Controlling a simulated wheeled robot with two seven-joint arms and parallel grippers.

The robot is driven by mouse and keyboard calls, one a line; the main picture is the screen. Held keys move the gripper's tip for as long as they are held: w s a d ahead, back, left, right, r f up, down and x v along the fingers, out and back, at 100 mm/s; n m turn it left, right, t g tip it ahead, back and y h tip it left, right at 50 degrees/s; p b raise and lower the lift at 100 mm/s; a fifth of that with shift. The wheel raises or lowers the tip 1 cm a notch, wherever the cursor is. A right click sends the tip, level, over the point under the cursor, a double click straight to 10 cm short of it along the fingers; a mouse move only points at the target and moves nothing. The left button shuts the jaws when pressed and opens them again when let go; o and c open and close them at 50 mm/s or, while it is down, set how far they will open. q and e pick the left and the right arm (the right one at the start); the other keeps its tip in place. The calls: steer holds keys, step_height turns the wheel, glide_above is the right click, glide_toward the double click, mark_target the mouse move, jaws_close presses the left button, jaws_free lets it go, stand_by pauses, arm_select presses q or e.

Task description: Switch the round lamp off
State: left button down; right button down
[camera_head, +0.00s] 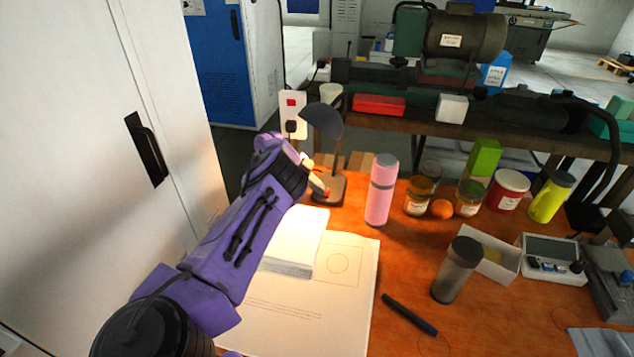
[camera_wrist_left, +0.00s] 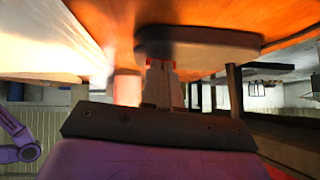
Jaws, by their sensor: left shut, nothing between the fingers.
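The round lamp has a dark domed shade (camera_head: 322,120) on a thin stem above a brown base (camera_head: 331,190), near the table's back edge. Warm light falls on my gripper and the table beneath the shade. My left gripper (camera_head: 321,188) is shut and empty, with its fingertips low at the left side of the base. In the left wrist view my left gripper (camera_wrist_left: 161,66) points at the base (camera_wrist_left: 200,48), which lies just beyond the fingertips. I cannot tell whether they touch. The lamp's switch cannot be made out. My right gripper is not seen.
A pink bottle (camera_head: 381,190) stands close right of the lamp. A white book (camera_head: 296,240) lies in front on a paper sheet (camera_head: 330,310).

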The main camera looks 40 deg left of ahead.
arm_select(q)
steer(key=shift+d, duration=0.15)
steer(key=r+p, duration=0.5)
steer(key=p, duration=0.1)
steer(key=shift+s+r, duration=0.2)
steer(key=shift+s+a+r+b, duration=0.15)
steer(key=shift+s+a+b, duration=0.5)
steer(key=shift+b, duration=0.2)
steer(key=v, duration=0.7)
steer(key=shift+a+r+b, duration=0.2)
steer(key=shift+b, duration=0.2)
